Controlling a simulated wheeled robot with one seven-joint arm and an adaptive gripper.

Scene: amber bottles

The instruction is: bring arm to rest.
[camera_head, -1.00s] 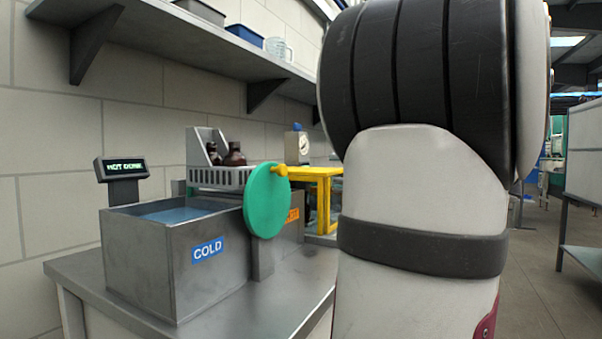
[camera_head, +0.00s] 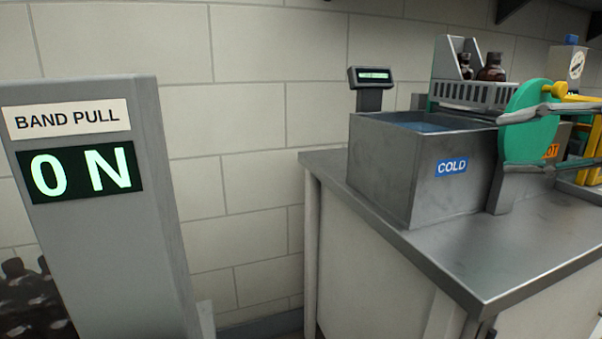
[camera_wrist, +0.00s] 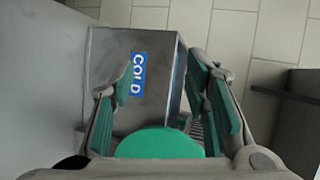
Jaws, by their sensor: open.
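My gripper (camera_head: 504,143) shows at the right of the head view, its two fingers apart with nothing between the tips. Whether the fingers touch the disc or bath is unclear. Most of my arm is out of view.
Amber bottles (camera_head: 492,67) stand in a pale rack (camera_head: 470,94) behind the bath. A small display (camera_head: 371,77) stands at the bath's far corner. A grey BAND PULL post (camera_head: 105,230) reading ON stands left, with dark bottles (camera_head: 32,290) beside it. The counter front (camera_head: 500,255) is clear.

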